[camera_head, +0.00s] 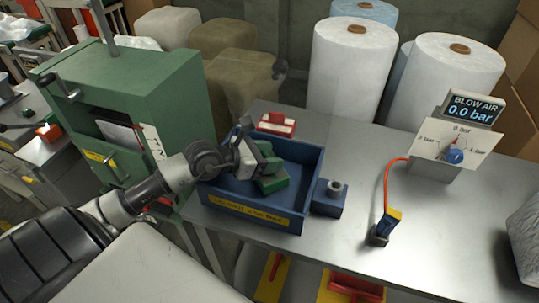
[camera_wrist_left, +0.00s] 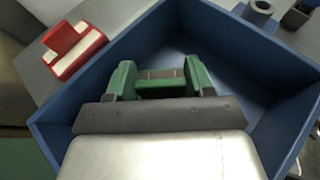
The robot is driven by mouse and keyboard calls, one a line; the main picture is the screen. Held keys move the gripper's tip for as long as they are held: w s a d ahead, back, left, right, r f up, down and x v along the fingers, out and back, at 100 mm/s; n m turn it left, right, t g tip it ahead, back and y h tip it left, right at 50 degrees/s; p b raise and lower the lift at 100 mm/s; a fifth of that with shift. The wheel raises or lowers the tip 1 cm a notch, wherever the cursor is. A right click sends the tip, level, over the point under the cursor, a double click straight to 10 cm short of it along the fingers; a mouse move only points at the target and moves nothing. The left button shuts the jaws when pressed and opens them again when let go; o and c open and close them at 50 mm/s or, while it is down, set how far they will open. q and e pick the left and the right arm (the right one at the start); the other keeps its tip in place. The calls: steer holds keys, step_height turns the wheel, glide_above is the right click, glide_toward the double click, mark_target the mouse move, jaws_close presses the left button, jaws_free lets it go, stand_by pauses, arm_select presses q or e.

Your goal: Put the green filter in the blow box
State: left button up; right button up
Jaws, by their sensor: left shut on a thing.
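The blow box (camera_head: 307,188) is a blue open-topped box with a yellow label on its front wall, standing on the left part of the metal table. My left gripper (camera_head: 267,170) reaches into it from the left and is shut on the green filter (camera_head: 272,185). In the left wrist view the filter (camera_wrist_left: 161,88) sits between the fingers, inside the box walls (camera_wrist_left: 265,38). Part of it is hidden by the gripper, and I cannot tell whether it touches the box floor. My right gripper is not in view.
A red and white block (camera_head: 277,124) lies behind the box. A small blue block with a grey ring (camera_head: 331,197) stands at its right. A blow-air panel (camera_head: 458,140) with a red hose leads to a nozzle (camera_head: 385,226). A green cabinet (camera_head: 150,90) stands left.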

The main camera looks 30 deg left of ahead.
arm_select(q)
steer(key=shift+w+a+f, duration=0.1)
steer(key=shift+w+f, duration=0.15)
steer(key=shift+w, duration=0.05)
steer(key=shift+w+f, duration=0.15)
steer(key=shift+f, duration=0.05)
steer(key=shift+f, duration=0.2)
steer(key=o, duration=1)
steer(key=shift+c, duration=0.2)
steer(key=shift+r, duration=0.1)
